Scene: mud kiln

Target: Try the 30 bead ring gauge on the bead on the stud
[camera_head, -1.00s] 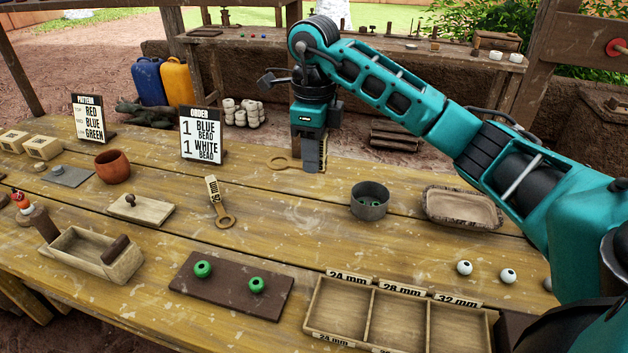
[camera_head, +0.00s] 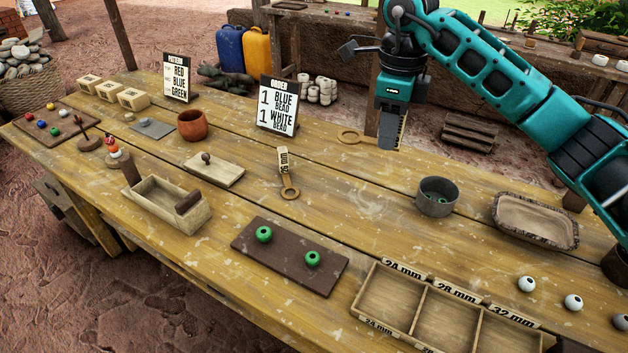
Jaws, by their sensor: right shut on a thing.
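My right gripper (camera_head: 389,146) is low at the far edge of the table, shut on a ring gauge. The gauge's wooden ring (camera_head: 349,136) sticks out to the left of the fingers; its size label cannot be read. A second ring gauge (camera_head: 289,190), marked 26 mm, lies mid-table, to the left of and nearer than the gripper. A small pale bead-like piece (camera_head: 145,122) is on a grey slab (camera_head: 158,131) at the far left. An orange and white piece (camera_head: 113,150) stands nearby. I cannot tell which is the bead on the stud. My left gripper is not in view.
The order sign (camera_head: 278,105), clay pot (camera_head: 192,125) and lidless wooden box (camera_head: 165,205) stand on the left. A brown board (camera_head: 290,262) holds two green beads. A metal cup (camera_head: 437,198), bark tray (camera_head: 535,222) and sorting tray (camera_head: 420,318) are right. Mid-table is mostly clear.

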